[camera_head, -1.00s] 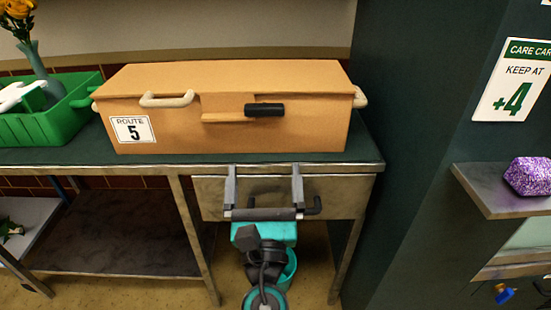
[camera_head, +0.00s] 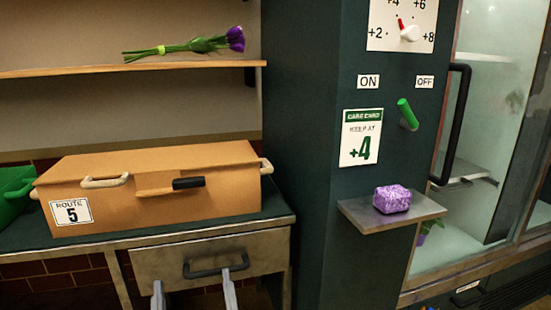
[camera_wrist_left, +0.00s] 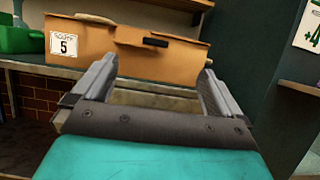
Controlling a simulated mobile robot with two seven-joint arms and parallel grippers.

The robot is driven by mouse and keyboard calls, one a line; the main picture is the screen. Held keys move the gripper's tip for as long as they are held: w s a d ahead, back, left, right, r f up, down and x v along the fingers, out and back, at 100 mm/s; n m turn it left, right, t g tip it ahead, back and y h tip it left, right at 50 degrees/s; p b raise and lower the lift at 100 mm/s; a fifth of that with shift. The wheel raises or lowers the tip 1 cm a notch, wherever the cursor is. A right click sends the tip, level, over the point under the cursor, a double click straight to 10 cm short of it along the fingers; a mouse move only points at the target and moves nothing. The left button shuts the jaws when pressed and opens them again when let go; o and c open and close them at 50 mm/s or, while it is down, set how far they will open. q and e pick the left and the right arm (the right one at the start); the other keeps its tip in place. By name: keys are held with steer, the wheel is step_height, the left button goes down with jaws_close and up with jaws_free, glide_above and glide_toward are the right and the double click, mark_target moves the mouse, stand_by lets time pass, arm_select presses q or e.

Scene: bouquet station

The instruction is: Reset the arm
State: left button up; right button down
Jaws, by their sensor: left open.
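My left gripper (camera_head: 194,290) shows at the bottom of the head view, its two fingers pointing up and spread apart. It is below and in front of the metal drawer (camera_head: 208,259) with a dark handle, and nothing is between the fingers. In the left wrist view the open fingers (camera_wrist_left: 155,88) frame the drawer front and the lower part of the orange case (camera_wrist_left: 128,50), with no clear contact. My right gripper is not in view.
The case marked Route 5 (camera_head: 150,190) sits on the dark counter, beside a green crate (camera_head: 15,192). A flower bunch (camera_head: 190,46) lies on the shelf above. To the right are a green lever (camera_head: 407,114), a purple block (camera_head: 392,198) on a small ledge, and a glass-fronted cabinet (camera_head: 485,130).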

arm_select(q)
steer(key=a+f+m+t+h, duration=0.1)
steer(key=a+f+m+h, duration=0.3)
steer(key=a+m+h, duration=0.35)
steer(key=s+a+f+n+g+y, duration=0.1)
steer(key=s+a+f+n+g, duration=0.15)
steer(key=f+n, duration=0.4)
steer(key=s+a+f+n+g, duration=0.1)
steer(key=f+n+g, duration=0.35)
steer(key=n, duration=0.25)
steer(key=s+a+f+n+g+y, duration=0.1)
steer(key=s+a+f+n+g, duration=0.15)
steer(key=f+n, duration=0.4)
steer(key=s+d+f+n+g+h, duration=0.25)
steer(key=s+n, duration=0.25)
steer(key=n, duration=0.7)
steer(key=d+r+n+h, duration=0.1)
steer(key=d+r+n, duration=0.1)
steer(key=d+n, duration=0.5)
step_height(320, 180, up, 8)
steer(key=s+a+m+p, duration=0.1)
steer(key=p, duration=1.2)
steer(key=shift+m+y, duration=0.35)
steer(key=shift+y, duration=0.05)
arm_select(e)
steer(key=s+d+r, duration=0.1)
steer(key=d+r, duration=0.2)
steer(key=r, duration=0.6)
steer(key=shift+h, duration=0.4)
